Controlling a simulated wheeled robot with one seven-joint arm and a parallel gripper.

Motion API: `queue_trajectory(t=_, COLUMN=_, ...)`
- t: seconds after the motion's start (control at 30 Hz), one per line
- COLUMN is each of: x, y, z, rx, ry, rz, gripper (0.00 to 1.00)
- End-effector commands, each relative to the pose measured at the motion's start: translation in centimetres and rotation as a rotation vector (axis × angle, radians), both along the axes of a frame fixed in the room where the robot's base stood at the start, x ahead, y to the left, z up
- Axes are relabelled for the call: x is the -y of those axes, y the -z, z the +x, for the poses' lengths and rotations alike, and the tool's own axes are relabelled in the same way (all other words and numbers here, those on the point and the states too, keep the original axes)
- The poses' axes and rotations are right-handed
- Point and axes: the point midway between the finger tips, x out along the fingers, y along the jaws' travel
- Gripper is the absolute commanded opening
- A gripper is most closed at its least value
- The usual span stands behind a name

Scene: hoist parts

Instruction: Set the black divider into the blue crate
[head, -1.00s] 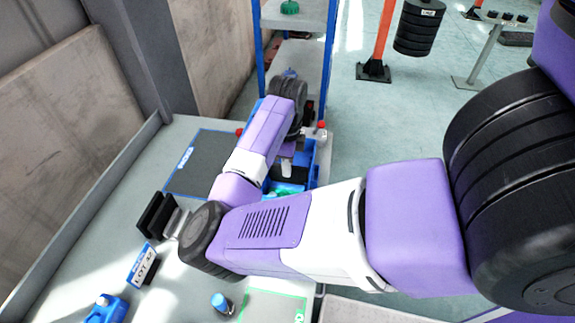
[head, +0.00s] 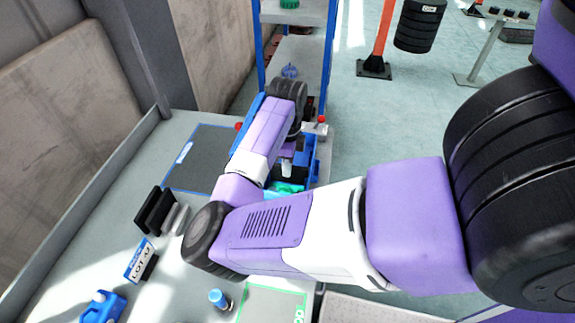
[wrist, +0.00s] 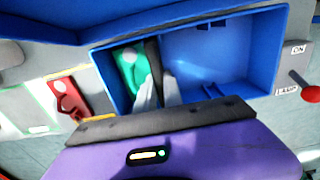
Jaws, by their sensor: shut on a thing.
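The blue crate (wrist: 225,90) is open below my gripper in the wrist view; in the head view its edge (head: 311,160) shows partly behind my arm. My gripper (wrist: 158,88) is shut on the black divider (wrist: 153,58), a dark upright strip between the two pale fingers. The divider is over or inside the crate, left of its middle. Its lower edge is hidden, so I cannot tell whether it touches the floor. A green piece (wrist: 128,68) lies in the crate, left of the divider. The crate's right part looks mostly empty.
A red part (wrist: 70,100) lies left of the crate, and a red-knobbed lever (wrist: 305,92) stands to its right. On the table are a dark mat (head: 198,160), upright plates (head: 155,212), a LOT sign (head: 139,262) and a blue jug (head: 103,306). A shelf (head: 292,60) stands behind.

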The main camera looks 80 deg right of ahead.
Motion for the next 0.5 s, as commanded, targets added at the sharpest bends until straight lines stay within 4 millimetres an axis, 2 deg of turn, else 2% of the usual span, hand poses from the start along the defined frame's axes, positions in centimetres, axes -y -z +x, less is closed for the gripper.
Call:
queue_trajectory(t=0.27, x=-0.01, y=0.16, z=0.0, rx=0.0, ry=0.0, rz=0.0, gripper=0.0)
queue_trajectory(t=0.3, x=-0.01, y=0.15, z=0.0, rx=0.0, ry=0.0, rz=0.0, gripper=0.15)
queue_trajectory(t=0.4, x=-0.01, y=0.15, z=0.0, rx=0.0, ry=0.0, rz=0.0, gripper=0.35)
queue_trajectory(t=0.5, x=-0.01, y=0.15, z=0.0, rx=0.0, ry=0.0, rz=0.0, gripper=0.37)
